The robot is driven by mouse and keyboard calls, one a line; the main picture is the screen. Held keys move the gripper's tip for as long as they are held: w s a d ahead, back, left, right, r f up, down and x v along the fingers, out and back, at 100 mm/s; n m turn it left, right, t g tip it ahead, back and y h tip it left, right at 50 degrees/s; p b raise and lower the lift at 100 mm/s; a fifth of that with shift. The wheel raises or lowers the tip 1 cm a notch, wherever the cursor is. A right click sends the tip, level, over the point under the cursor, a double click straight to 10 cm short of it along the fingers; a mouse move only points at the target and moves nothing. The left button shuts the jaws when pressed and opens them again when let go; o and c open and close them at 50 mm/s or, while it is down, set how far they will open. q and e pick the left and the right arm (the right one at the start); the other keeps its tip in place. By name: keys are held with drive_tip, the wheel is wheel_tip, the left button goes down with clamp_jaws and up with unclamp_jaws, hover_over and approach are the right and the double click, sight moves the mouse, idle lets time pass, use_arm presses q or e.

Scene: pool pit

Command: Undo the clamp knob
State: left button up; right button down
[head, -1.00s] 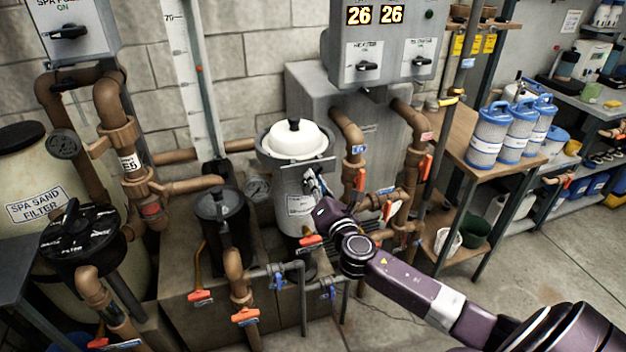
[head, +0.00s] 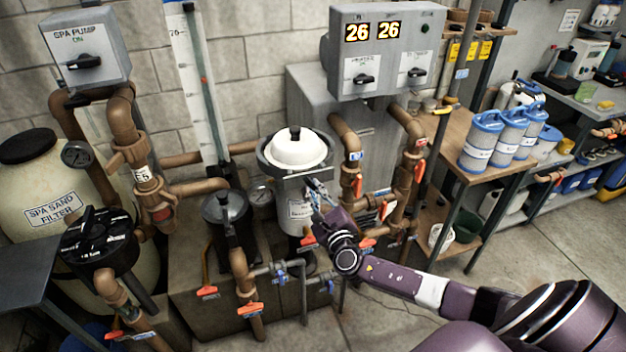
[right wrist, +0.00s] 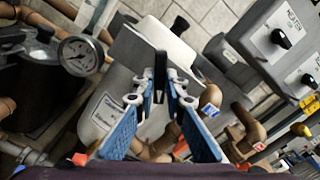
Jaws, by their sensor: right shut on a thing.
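The grey filter canister (head: 299,209) stands against the wall, with a domed white lid (head: 297,150) and a grey clamp band (head: 306,177) around its top. In the head view my right gripper (head: 316,188) is at the front right of the canister, just below the band. In the right wrist view the blue-padded fingers of my right gripper (right wrist: 166,86) are closed on a dark, narrow upright piece, seemingly the clamp knob (right wrist: 161,66). The canister body (right wrist: 113,101) lies behind it. The fingers hide the knob in the head view. My left gripper is not in view.
Brown pipes with orange-handled valves (head: 247,309) surround the canister. A pressure gauge (right wrist: 75,54) is beside it. A grey control box (head: 385,50) hangs above right. A wooden shelf (head: 458,140) holds blue-capped cartridges (head: 482,141). Open floor lies at the right.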

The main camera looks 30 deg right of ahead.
drive_tip(key=n+p, duration=0.2)
drive_tip(key=n, duration=0.1)
drive_tip(key=n+p, duration=0.2)
drive_tip(key=n, duration=0.1)
drive_tip(key=n+p, duration=0.2)
drive_tip(key=n, duration=0.1)
drive_tip(key=shift+r, duration=0.25)
drive_tip(key=shift+f+n, duration=0.1)
drive_tip(key=shift+n, duration=0.8)
drive_tip(key=shift+f+n, duration=0.2)
drive_tip(key=shift+n, duration=0.4)
drive_tip(key=c, duration=1.9)
unclamp_jaws()
drive_tip(key=shift+v, duration=3.5)
